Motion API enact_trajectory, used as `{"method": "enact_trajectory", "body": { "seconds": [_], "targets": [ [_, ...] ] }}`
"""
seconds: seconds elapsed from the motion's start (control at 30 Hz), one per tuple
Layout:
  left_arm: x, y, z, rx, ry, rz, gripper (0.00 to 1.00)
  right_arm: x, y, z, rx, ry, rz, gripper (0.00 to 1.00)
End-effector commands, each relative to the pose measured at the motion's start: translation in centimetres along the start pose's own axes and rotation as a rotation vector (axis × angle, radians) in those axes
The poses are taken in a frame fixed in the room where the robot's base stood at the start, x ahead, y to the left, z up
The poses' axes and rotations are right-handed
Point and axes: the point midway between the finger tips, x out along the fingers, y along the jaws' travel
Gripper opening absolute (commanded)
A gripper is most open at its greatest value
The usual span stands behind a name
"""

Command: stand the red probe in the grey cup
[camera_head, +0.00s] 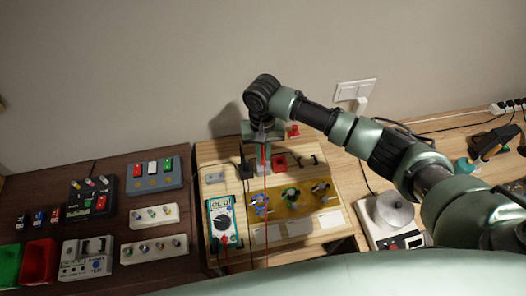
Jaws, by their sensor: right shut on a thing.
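My right gripper (264,137) points down over the back of the light wooden work board. It is shut on the red probe (264,153), which shows as a thin red upright line below the fingers. The grey cup (262,167) appears as a small pale grey shape directly under the gripper, partly hidden behind the red line. I cannot tell whether the probe's tip is inside the cup or in front of it. A teal multimeter (222,222) lies at the board's left front. My left gripper is not in view.
A black block (246,169) and a red block (279,162) flank the cup closely. A dark table (110,215) with boxes and bins is at left. A round-topped device (393,212) stands at right.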

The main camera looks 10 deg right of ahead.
Motion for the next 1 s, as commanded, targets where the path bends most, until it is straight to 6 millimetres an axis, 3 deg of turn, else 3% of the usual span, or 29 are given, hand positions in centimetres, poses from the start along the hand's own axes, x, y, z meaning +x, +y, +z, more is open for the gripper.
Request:
{"method": "enact_trajectory", "body": {
  "seconds": [1.0],
  "targets": [
    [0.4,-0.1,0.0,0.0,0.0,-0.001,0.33,2.4,0.0,-0.1,0.0,0.0,0.0,0.0]
  ]
}}
